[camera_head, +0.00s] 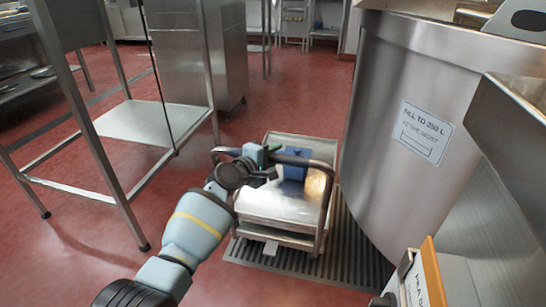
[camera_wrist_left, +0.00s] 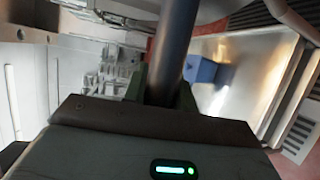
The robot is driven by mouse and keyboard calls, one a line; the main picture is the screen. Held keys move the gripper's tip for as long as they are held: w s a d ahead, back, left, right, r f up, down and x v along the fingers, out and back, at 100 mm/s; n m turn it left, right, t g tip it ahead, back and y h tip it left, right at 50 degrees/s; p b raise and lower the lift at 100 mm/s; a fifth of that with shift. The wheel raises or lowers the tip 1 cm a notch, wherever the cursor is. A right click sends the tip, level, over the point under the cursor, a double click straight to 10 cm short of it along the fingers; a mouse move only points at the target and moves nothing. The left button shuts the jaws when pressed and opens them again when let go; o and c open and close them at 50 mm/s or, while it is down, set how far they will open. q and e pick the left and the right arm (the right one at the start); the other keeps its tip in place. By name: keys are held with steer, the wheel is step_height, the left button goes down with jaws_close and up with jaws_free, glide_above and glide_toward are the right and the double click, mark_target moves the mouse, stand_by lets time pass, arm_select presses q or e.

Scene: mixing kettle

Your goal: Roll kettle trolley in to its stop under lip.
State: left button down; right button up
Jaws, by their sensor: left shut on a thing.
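The kettle trolley (camera_head: 280,207) is a low steel cart with a shiny top and a dark push bar (camera_head: 302,161). A blue block (camera_head: 293,170) sits on its top. The trolley stands on the dark floor grating beside the large steel kettle (camera_head: 385,130). My left gripper (camera_head: 262,163) is shut on the push bar, which also passes between the fingers in the left wrist view (camera_wrist_left: 174,50). The trolley's top shows there too, with the blue block (camera_wrist_left: 203,70). The trolley's wheels and stop are hidden. My right gripper is not in view.
The kettle carries a "FILL TO 250 L" label (camera_head: 421,133). A steel table frame (camera_head: 140,122) stands at the left. Floor grating (camera_head: 300,264) runs under the trolley. An orange-edged sign (camera_head: 432,275) is at the lower right. Red floor (camera_head: 90,240) is clear at the left front.

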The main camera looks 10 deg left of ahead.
arm_select(q)
steer(key=shift+w+a+r, duration=0.1)
steer(key=shift+a+r, duration=0.1)
steer(key=shift+r, duration=0.05)
steer(key=c, duration=1.4)
jaws_free()
steer(key=shift+w, duration=0.1)
steer(key=shift+c, duration=0.2)
steer(key=shift+o, duration=1.4)
steer(key=shift+f, duration=0.15)
steer(key=shift+o, duration=0.2)
steer(key=shift+d, duration=0.1)
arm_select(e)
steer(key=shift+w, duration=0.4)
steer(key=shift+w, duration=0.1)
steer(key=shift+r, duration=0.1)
arm_select(q)
steer(key=p+v, duration=0.4)
steer(key=v, duration=0.3)
steer(key=shift+s, duration=0.35)
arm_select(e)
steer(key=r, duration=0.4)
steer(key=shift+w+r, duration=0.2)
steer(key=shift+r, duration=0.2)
